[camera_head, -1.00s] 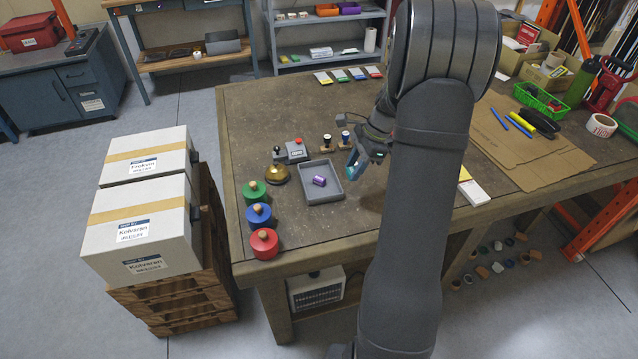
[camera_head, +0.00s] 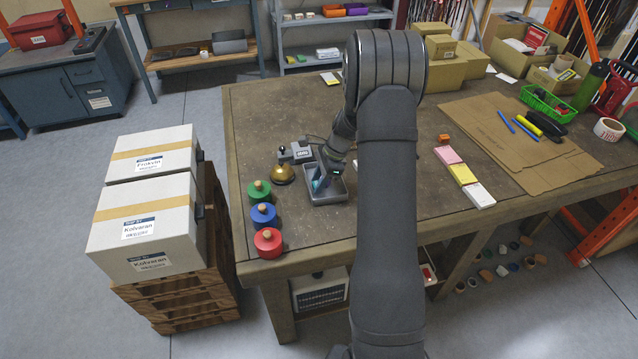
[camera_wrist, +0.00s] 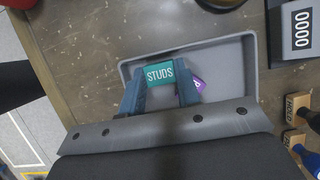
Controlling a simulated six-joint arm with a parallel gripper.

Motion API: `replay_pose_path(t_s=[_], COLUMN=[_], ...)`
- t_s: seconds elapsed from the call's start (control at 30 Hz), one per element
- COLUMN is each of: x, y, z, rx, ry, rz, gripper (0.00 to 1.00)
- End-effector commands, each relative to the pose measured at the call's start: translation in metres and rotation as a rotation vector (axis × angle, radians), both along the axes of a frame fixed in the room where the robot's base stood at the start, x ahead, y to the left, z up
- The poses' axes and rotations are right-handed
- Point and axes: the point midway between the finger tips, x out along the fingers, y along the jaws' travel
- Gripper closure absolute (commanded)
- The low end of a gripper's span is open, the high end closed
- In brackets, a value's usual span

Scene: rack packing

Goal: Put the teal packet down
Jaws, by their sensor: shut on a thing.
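My gripper (camera_wrist: 160,95) is shut on the teal packet (camera_wrist: 160,76), which carries the word STUDS in the wrist view. In the head view the gripper (camera_head: 321,183) points down into the grey tray (camera_head: 341,198), and a bit of teal shows between its fingers. The tray's far and side walls (camera_wrist: 252,65) frame the packet in the wrist view. A purple item (camera_wrist: 198,84) lies in the tray just right of the packet, partly hidden by a finger. I cannot tell whether the packet touches the tray floor.
A brass bell (camera_head: 283,173) and a grey box with a lever (camera_head: 295,152) stand left of the tray. Green (camera_head: 259,191), blue (camera_head: 264,216) and red (camera_head: 268,242) knobbed pieces line the table's left edge. Coloured pads (camera_head: 462,174) lie right of my arm.

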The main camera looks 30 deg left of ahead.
Motion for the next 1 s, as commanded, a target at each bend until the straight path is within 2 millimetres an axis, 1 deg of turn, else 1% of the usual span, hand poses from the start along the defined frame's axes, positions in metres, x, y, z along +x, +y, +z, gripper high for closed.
replay_pose_path(t_s=[0.03,0.1,0.3,0.43,0.47,0.5,0.8,0.93,1.0], x=[0.0,0.0,0.0,0.0,0.0,0.0,0.0,0.003,0.007], y=[0.0,0.0,0.0,0.0,0.0,0.0,0.0,-0.003,-0.006], z=[-0.008,-0.012,-0.011,-0.015,-0.015,-0.014,-0.013,-0.001,0.01], rx=[-0.002,0.001,0.001,0.0,0.0,0.001,0.001,0.002,0.003], ry=[0.002,-0.001,-0.001,0.0,0.0,-0.001,-0.001,-0.002,-0.003], rz=[-0.001,0.0,0.0,0.0,0.0,0.0,0.001,-0.001,-0.002], gripper=[0.92,0.92,0.92,0.92,0.66,0.61,0.61,0.61,0.61])
